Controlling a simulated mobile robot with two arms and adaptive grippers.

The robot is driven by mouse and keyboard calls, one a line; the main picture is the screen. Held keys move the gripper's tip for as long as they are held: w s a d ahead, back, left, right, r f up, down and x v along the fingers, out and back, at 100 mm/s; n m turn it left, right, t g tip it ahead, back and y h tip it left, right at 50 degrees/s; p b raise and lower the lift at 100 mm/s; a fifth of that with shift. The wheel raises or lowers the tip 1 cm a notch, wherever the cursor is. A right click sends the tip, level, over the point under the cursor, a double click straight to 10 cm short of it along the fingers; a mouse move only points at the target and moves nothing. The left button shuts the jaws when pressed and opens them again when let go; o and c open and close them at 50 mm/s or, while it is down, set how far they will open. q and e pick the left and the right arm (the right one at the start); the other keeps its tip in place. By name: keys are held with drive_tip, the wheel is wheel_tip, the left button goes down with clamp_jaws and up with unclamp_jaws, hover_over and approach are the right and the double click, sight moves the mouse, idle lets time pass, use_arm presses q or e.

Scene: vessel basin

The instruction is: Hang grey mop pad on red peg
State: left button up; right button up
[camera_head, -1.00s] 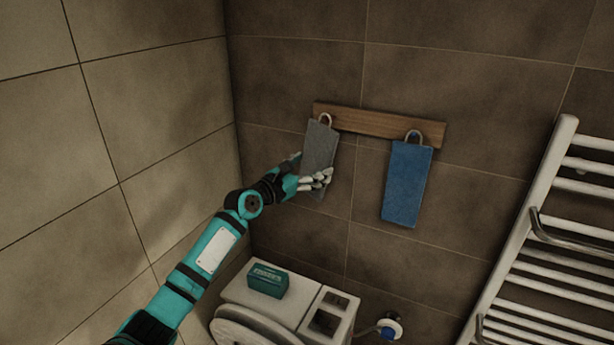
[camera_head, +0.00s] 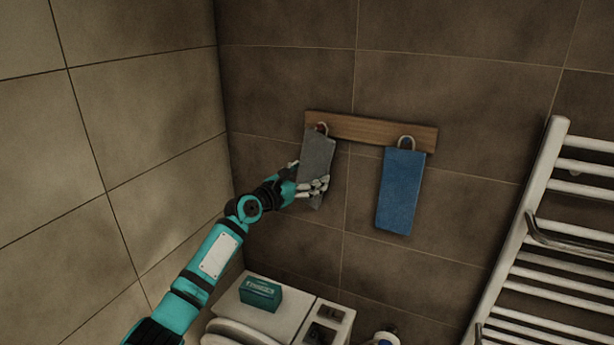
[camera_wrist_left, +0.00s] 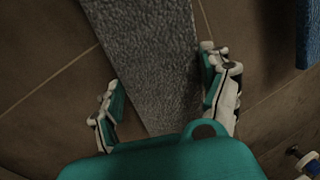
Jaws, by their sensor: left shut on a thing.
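The grey mop pad (camera_head: 316,160) hangs down, slightly tilted, in front of the left end of the wooden board. Its pale loop (camera_head: 323,127) is at the board, with a small reddish spot, likely the red peg (camera_head: 320,128), inside or behind it. I cannot tell whether the loop is around the peg. My left gripper (camera_head: 312,187) is shut on the lower part of the pad. In the left wrist view the pad (camera_wrist_left: 155,60) runs between the two fingers (camera_wrist_left: 165,95). My right gripper is not in view.
A blue pad (camera_head: 401,190) hangs by its loop at the right of the wooden board (camera_head: 365,129). Below are a white cistern (camera_head: 300,318) with a green box (camera_head: 261,293) on it. A white towel radiator (camera_head: 535,200) stands at the right.

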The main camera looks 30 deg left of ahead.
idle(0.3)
use_arm(q)
drive_tip(key=o, duration=1.1)
drive_tip(key=shift+s, duration=0.15)
drive_tip(key=shift+s+f, duration=0.1)
drive_tip(key=shift+s, duration=0.2)
drive_tip(key=v, duration=1.1)
drive_tip(key=shift+s, duration=0.1)
